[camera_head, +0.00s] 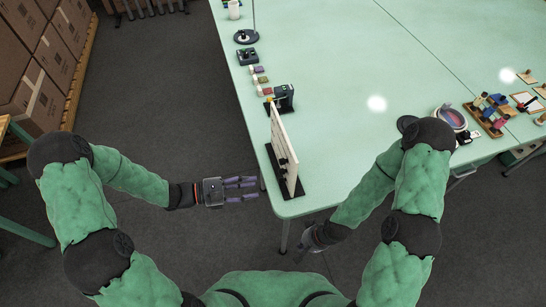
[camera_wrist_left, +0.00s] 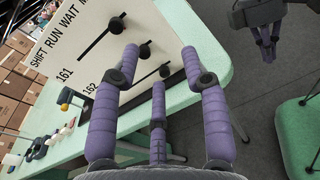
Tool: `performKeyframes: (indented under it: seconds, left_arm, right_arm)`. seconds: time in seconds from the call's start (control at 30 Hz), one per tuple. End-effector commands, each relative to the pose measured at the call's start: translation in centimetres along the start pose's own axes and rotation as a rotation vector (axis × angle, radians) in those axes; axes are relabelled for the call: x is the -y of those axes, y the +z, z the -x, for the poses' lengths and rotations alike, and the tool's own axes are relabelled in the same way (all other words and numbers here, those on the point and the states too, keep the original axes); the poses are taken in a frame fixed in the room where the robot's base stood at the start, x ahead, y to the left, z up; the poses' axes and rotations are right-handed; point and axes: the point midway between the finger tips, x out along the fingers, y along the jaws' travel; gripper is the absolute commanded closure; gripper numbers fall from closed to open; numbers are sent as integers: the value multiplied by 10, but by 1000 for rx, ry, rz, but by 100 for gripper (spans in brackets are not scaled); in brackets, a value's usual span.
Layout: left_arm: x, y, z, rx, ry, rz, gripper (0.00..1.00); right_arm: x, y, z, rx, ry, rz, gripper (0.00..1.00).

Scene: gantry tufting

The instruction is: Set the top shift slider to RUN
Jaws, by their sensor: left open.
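The white slider board (camera_head: 284,150) stands upright on the near left corner of the green table. In the left wrist view the board (camera_wrist_left: 60,30) shows the words SHIFT, RUN, WAIT and row labels 161 and 162. The top shift slider's black knob (camera_wrist_left: 115,24), in the 161 row, sits toward the end of its slot away from RUN. Two lower knobs (camera_wrist_left: 144,50) (camera_wrist_left: 164,70) show beside it. My left gripper (camera_head: 250,188) is open and empty, left of the board and apart from it. My right gripper (camera_head: 312,240) hangs by the table's near edge; its fingers are unclear.
A small black device (camera_head: 281,96) stands behind the board, with coloured blocks (camera_head: 261,80) and a lamp base (camera_head: 246,36) further back. A tray of coloured parts (camera_head: 485,115) is at the right. Stacked boxes (camera_head: 40,60) stand left. The table's middle is clear.

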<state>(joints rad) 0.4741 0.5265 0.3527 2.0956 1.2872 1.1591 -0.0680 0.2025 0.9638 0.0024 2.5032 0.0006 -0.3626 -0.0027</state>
Motion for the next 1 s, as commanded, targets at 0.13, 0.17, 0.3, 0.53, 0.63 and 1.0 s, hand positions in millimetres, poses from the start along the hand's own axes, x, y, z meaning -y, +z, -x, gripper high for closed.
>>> performKeyframes:
  seconds: [0.13,0.17,0.3,0.53,0.63,1.0]
  left_arm:
    - [-29,19,11,80,109,4,55]
    - [-32,21,12,87,119,5,55]
    - [-36,24,6,99,129,5,55]
    - [-39,26,-30,97,124,3,55]
    - [-41,28,-48,97,122,3,55]
    - [-47,32,-90,95,126,4,55]
  right_arm:
    - [0,0,-1,0,0,0,100]
    - [0,0,-1,0,0,0,100]
    - [-1,0,-2,0,0,0,100]
    - [-3,0,-7,0,0,0,100]
    - [-4,0,-10,0,0,0,100]
    - [-5,0,-15,0,0,0,100]
